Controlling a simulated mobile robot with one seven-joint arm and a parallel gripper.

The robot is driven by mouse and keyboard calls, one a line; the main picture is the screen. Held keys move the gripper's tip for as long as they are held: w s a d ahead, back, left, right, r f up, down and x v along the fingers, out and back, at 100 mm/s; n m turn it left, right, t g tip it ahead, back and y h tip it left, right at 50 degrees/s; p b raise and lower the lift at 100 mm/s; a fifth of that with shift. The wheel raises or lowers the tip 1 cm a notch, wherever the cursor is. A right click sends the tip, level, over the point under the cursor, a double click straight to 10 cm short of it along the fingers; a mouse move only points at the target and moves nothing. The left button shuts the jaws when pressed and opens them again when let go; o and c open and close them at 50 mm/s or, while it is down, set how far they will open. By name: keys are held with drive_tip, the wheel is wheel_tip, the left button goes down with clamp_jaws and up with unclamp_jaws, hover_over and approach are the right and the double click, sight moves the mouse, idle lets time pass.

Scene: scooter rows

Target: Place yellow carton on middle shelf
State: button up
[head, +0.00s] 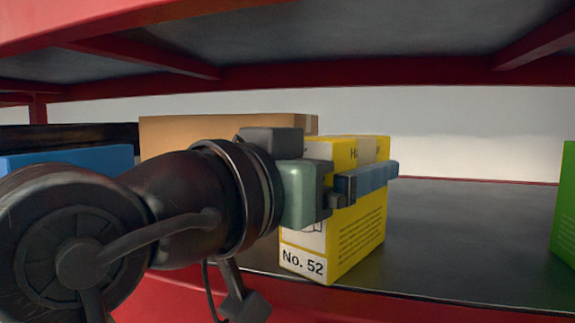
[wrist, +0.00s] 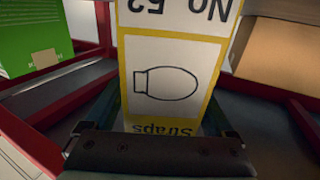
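The yellow carton (head: 362,225) is upright at the front edge of the shelf (head: 450,235), with "No. 52" on its white label. Its lower front corner overlaps the shelf's front edge in the head view; I cannot tell whether its base touches the shelf. My gripper (head: 350,172) is closed around the upper part of the carton, with one finger along its right face and the other hidden. In the wrist view the carton's label face (wrist: 170,75) shows upside down between the two fingers of my gripper (wrist: 162,112).
A brown box (head: 225,128) stands behind my arm, and a blue box (head: 70,160) is at the left. A green box (head: 564,210) stands at the right edge. The shelf between the carton and the green box is clear. A red-framed shelf (head: 330,72) hangs overhead.

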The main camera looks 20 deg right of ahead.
drive_tip(key=shift+o, duration=0.4)
drive_tip(key=shift+w+d, duration=0.1)
drive_tip(key=shift+d, duration=0.1)
drive_tip(key=shift+a, duration=0.1)
drive_tip(key=shift+r, duration=0.25)
drive_tip(key=b+v, duration=0.3)
drive_tip(key=v, duration=0.2)
drive_tip(key=b+v, duration=0.3)
drive_tip(key=v, duration=0.2)
drive_tip(key=shift+a+f, duration=0.25)
drive_tip(key=shift+a, duration=0.1)
drive_tip(key=shift+s+a+r+b, duration=0.15)
drive_tip(key=shift+s+a+b, duration=0.25)
drive_tip(key=shift+s+a, duration=0.15)
